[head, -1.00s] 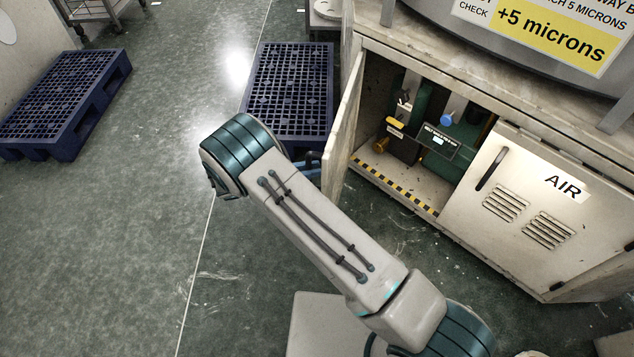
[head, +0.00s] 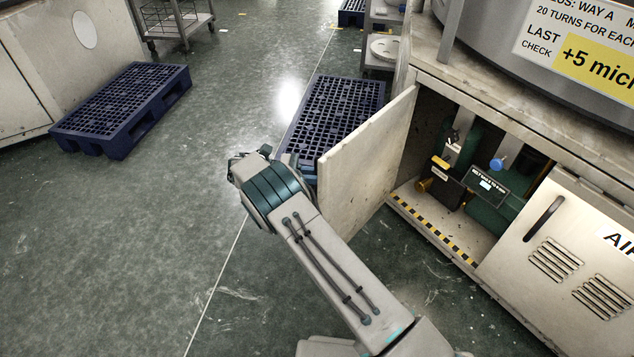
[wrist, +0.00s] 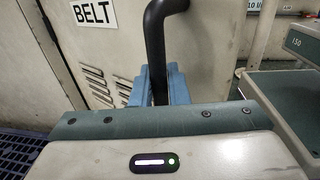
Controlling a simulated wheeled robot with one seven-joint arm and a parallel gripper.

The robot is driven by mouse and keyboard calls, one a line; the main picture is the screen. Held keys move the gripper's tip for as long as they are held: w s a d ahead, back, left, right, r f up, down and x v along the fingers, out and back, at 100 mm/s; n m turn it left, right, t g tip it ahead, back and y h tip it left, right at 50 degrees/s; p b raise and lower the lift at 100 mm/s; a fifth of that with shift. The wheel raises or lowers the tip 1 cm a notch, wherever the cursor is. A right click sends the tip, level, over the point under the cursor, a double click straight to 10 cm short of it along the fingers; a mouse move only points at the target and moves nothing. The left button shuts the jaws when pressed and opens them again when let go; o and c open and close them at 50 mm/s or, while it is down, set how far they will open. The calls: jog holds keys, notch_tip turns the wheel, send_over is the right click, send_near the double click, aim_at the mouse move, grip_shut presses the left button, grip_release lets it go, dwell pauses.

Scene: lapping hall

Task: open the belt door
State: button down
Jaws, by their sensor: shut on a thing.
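The belt door (head: 362,155) stands swung out from the cabinet, well open, hinged at its right edge in the head view. Its outer face with the BELT label (wrist: 93,12) and louvres fills much of the wrist view. The black bar handle (wrist: 154,45) runs down that face. My gripper (wrist: 161,88) has its blue fingers closed around the handle's lower part. In the head view my arm hides the fingers and the handle.
The shut AIR door (head: 565,250) is right of the opening. A blue pallet (head: 335,110) lies behind the belt door, another (head: 120,110) at the far left. A wheeled trolley (head: 175,20) stands at the back.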

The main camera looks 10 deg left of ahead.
jog(key=shift+w, duration=0.15)
dwell(0.3)
jog(key=c, duration=1.5)
grip_release()
